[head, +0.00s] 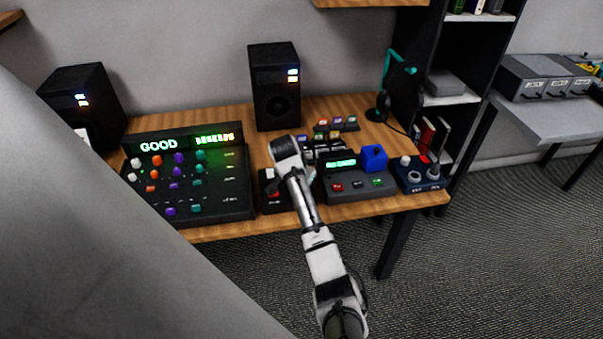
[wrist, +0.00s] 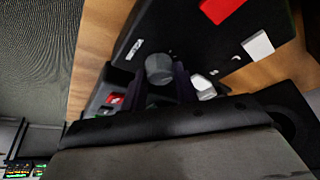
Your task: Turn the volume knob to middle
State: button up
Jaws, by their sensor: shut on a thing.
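A small black box (head: 268,203) with a red and a white button stands on the wooden desk, partly hidden by my arm in the head view. In the wrist view, the black panel (wrist: 190,30) fills the upper middle, and a grey round knob (wrist: 159,68) stands on it. My gripper (wrist: 160,88) has its dark fingers on either side of this knob and is shut on it. The knob's label and pointer cannot be read. In the head view, my wrist is above the black box and hides the fingertips.
A mixer console (head: 215,202) with coloured knobs and a lit "GOOD" display stands to the left. A grey-black device (head: 360,189) with a green display stands close to the right, with a blue block (head: 374,158) behind. A speaker (head: 275,88) stands at the back.

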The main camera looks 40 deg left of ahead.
jog(key=m+h, duration=0.1)
jog(key=m, duration=0.3)
jog(key=shift+a+m+h, duration=0.2)
jog(key=shift+m+h, duration=0.1)
jog(key=shift+h, duration=0.1)
jog(key=shift+w+m+g+h+b, duration=0.15)
jog(key=shift+m+h+b, duration=0.3)
jog(key=shift+m, duration=0.8)
jog(key=shift+s+m+g+h+b, duration=0.1)
jog(key=shift+m+g+h+b, duration=0.3)
jog(key=shift+m, duration=0.85)
jog(key=shift+r, duration=0.1)
jog(key=o, duration=1)
jog(key=shift+c, duration=0.2)
jog(key=shift+a, duration=0.1)
jog(key=shift+a+r+b, duration=0.1)
jog(key=shift+r+b, duration=0.2)
jog(key=shift+r, duration=0.05)
jog(key=p+v, duration=0.3)
jog(key=v, duration=1)
